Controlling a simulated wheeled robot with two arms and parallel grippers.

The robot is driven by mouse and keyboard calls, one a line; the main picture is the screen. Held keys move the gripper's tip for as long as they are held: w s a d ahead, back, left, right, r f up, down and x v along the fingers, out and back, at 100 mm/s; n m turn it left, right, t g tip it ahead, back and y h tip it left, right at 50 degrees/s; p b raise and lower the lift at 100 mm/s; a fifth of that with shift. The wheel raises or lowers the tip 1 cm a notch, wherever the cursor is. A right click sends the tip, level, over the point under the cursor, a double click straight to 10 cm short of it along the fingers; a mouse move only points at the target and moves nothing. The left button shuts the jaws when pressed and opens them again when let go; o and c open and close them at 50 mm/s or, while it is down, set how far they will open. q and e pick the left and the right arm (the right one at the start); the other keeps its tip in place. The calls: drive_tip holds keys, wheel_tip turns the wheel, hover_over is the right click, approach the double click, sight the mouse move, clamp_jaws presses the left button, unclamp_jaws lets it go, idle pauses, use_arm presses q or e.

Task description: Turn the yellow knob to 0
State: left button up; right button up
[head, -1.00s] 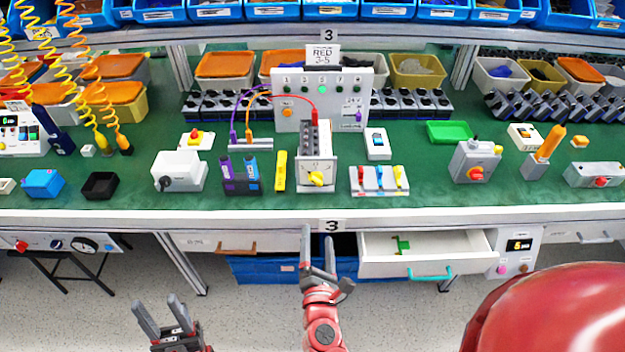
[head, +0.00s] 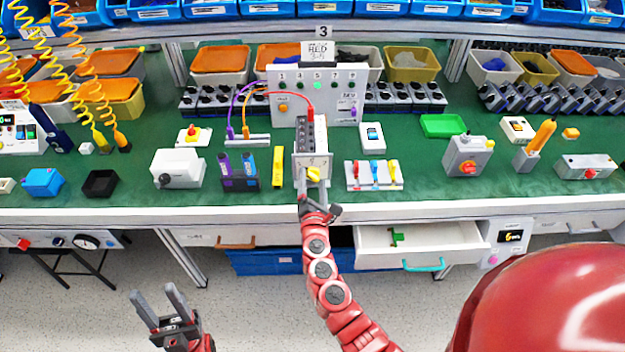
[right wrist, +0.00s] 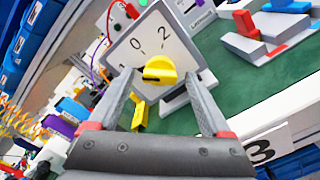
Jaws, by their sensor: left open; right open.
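The yellow knob (head: 314,173) is on the front of a grey switch box (head: 311,140) near the bench's front edge. In the right wrist view the knob (right wrist: 160,70) sits on a white dial plate (right wrist: 140,48) marked 1, 0 and 2. Its ridge lies roughly level in that view; I cannot tell which end is the pointer. My right gripper (right wrist: 158,80) is open, its fingers on either side of the knob in that view, seemingly just short of it. In the head view the right gripper (head: 311,190) is just below the knob. My left gripper (head: 154,293) is open and empty, low in front of the bench.
A yellow block (head: 278,167) and a dark holder (head: 238,172) stand left. An open drawer (head: 450,232) sticks out below the bench, right of my right arm.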

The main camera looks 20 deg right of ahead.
drive_tip(key=shift+w+d, duration=0.1)
drive_tip(key=shift+w, duration=0.1)
clamp_jaws()
idle(0.4)
